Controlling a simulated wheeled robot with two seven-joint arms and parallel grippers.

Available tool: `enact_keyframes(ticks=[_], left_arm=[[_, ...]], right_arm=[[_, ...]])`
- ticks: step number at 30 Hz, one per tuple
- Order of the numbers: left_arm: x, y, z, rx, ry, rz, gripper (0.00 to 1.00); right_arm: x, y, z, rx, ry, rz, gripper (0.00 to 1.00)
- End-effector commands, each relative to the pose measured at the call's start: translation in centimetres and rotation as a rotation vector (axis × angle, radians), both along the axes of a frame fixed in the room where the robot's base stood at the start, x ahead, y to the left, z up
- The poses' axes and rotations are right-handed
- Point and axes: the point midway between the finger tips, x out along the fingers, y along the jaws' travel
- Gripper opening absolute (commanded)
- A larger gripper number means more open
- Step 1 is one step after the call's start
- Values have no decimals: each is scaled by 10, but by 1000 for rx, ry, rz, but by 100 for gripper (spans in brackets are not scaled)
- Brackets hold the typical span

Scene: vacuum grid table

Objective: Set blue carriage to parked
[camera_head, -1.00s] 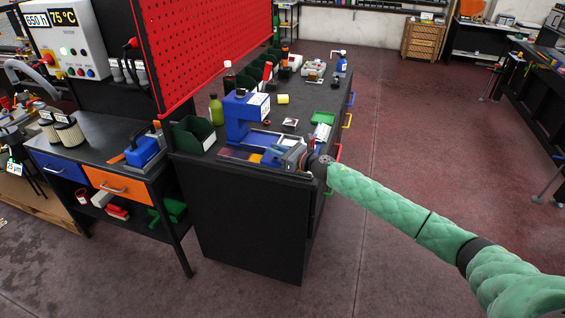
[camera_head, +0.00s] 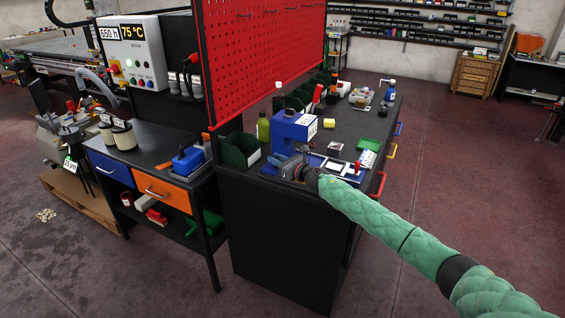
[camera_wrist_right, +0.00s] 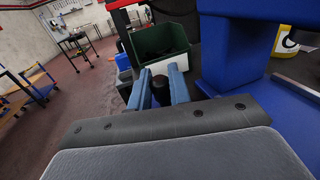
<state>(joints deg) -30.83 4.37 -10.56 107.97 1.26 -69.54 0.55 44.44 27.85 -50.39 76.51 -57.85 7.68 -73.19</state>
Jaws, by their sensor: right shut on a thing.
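A blue C-shaped stand (camera_head: 294,127) stands upright on the dark workbench; its blue frame also fills the right of the right wrist view (camera_wrist_right: 232,52). My right gripper (camera_head: 286,160) is at the left end of this base, in front of the stand. In the right wrist view its blue fingers (camera_wrist_right: 159,88) are closed around a black knob (camera_wrist_right: 159,88). Whether the knob belongs to the blue carriage cannot be told; the carriage itself is not clearly visible, likely hidden by my gripper. My left gripper is not in view.
A green tray (camera_head: 372,143) lies to the right. The red pegboard (camera_head: 262,58) rises behind the bench. The floor at right is mostly clear.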

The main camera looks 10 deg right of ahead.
Motion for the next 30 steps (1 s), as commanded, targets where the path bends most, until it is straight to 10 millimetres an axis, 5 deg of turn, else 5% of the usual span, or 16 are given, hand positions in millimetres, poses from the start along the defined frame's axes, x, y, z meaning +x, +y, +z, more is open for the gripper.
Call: enact_keyframes(ticks=[9, 10, 13, 30], left_arm=[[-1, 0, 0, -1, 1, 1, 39], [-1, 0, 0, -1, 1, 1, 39], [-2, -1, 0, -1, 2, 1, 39], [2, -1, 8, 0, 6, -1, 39]], right_arm=[[1, 2, 4, 3, -3, 0, 0], [1, 2, 4, 3, -4, 0, 23], [1, 2, 3, 3, -3, 0, 39], [-17, -15, 0, -1, -2, 0, 39]])
